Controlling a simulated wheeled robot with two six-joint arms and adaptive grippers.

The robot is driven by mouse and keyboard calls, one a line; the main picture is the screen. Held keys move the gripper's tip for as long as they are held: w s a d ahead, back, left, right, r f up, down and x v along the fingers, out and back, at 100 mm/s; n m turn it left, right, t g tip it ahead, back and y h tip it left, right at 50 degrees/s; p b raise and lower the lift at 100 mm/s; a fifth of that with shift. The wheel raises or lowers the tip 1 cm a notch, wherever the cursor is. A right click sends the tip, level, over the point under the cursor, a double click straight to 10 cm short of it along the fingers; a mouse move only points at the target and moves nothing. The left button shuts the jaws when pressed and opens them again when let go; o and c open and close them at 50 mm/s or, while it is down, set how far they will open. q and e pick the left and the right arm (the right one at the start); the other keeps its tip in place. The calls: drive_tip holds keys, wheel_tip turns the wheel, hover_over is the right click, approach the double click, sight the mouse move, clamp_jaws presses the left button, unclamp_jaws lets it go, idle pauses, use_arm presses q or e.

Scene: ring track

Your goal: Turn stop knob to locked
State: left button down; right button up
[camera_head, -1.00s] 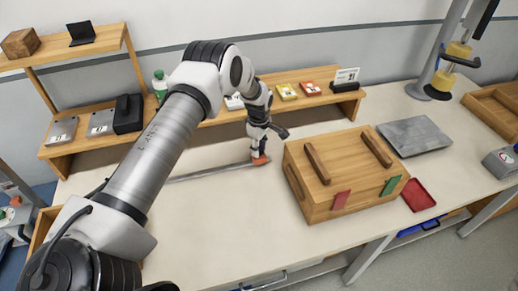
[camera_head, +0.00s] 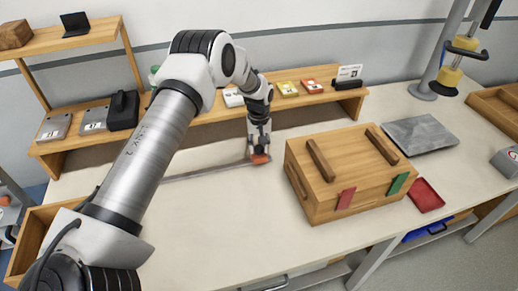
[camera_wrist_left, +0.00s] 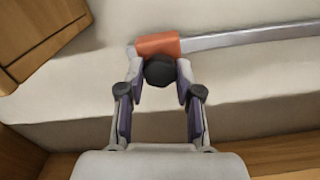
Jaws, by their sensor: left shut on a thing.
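The metal rail (camera_head: 205,172) lies flat on the table, with an orange stop (camera_head: 260,158) at its right end in the head view. In the left wrist view the orange stop (camera_wrist_left: 156,45) sits around the grey rail (camera_wrist_left: 250,37). The dark stop knob (camera_wrist_left: 159,71) stands at the stop's side. My left gripper (camera_wrist_left: 160,76) is shut on the knob, one finger on each side; in the head view its fingers (camera_head: 259,149) point down at the stop. The knob is hidden there. My right gripper is not in view.
A wooden box (camera_head: 340,175) with two bars on top stands close to the right of the gripper. A red tray (camera_head: 425,195) and a grey plate (camera_head: 419,135) lie beyond it. A low wooden shelf (camera_head: 190,127) runs behind. The table front is clear.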

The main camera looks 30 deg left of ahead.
sight(259, 148)
use_arm(q)
drive_tip(key=m+b, duration=0.1)
drive_tip(key=m, duration=0.2)
drive_tip(key=m+b, duration=0.1)
drive_tip(key=m, duration=0.2)
drive_tip(key=shift+w+a+r, duration=0.1)
drive_tip(key=shift+w+r, duration=0.05)
drive_tip(key=shift+w, duration=0.05)
drive_tip(key=m+b, duration=0.1)
drive_tip(key=m, duration=0.5)
drive_tip(key=shift+m, duration=0.3)
drive_tip(key=c, duration=0.8)
unclamp_jaws()
drive_tip(key=shift+o, duration=0.2)
drive_tip(key=shift+s, duration=0.1)
wheel_tip(259, 148, up, 12)
